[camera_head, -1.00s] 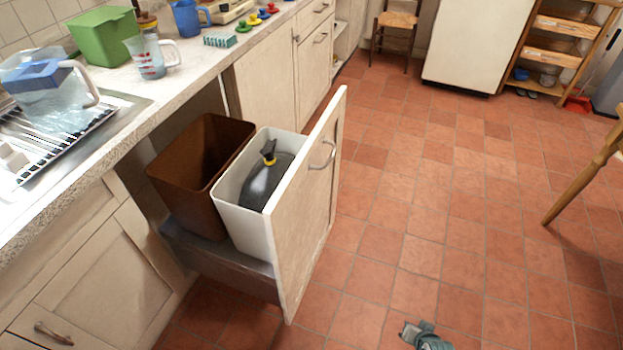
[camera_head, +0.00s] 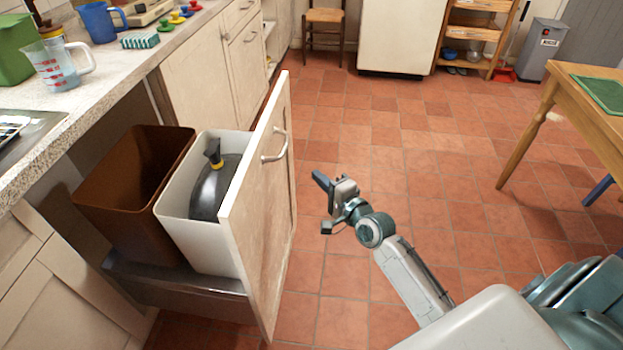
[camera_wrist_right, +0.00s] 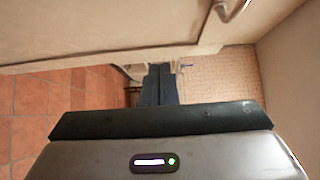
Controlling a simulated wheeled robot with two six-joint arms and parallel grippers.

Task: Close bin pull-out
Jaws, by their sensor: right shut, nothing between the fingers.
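The bin pull-out stands open, out from under the counter. Its cream front panel (camera_head: 262,215) has a metal handle (camera_head: 275,147). Behind the panel, a white bin (camera_head: 190,232) and a brown bin (camera_head: 120,205) sit on a grey base (camera_head: 180,285). My right gripper (camera_head: 322,181) is to the right of the panel's outer face, apart from the handle, shut and empty. In the right wrist view its dark fingers (camera_wrist_right: 158,85) are together; the panel (camera_wrist_right: 110,30) and part of the handle (camera_wrist_right: 232,9) show above. My left gripper is not in view.
A black object with a yellow collar (camera_head: 213,188) is in the white bin. The counter (camera_head: 110,82) runs along the left above closed cabinets (camera_head: 205,75). A wooden table (camera_head: 548,105) is at the right. The tiled floor (camera_head: 400,150) between is clear.

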